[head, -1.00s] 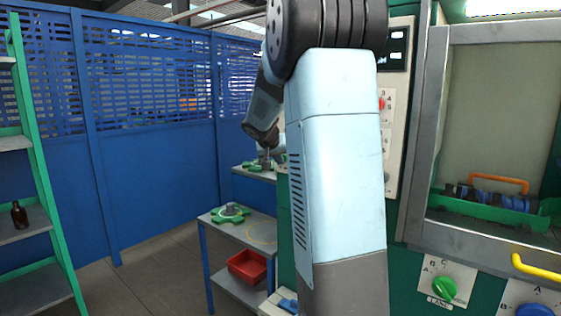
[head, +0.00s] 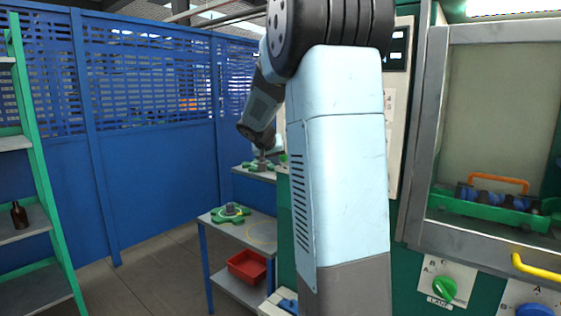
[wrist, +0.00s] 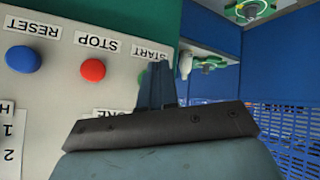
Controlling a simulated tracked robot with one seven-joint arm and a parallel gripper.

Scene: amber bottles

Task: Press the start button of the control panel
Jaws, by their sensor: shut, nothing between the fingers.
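The control panel (wrist: 60,100) fills the left of the wrist view, upside down. It carries a blue RESET button (wrist: 22,59), a red STOP button (wrist: 93,70) and a label START (wrist: 149,53). A sliver of the green start button (wrist: 140,77) shows just left of my fingers, which hide the rest. My gripper (wrist: 159,68) is shut and empty, its tips over the START label's edge. I cannot tell whether it touches the panel. In the head view my arm covers most of the panel (head: 402,95) and my gripper is hidden.
A machine with a window (head: 495,110) stands right, with a yellow handle (head: 535,268) and a green LANE knob (head: 444,289) below. A small table (head: 215,220) holds a green fixture and has a red bin (head: 246,266) beneath. A brown bottle (head: 19,215) stands on the left shelf.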

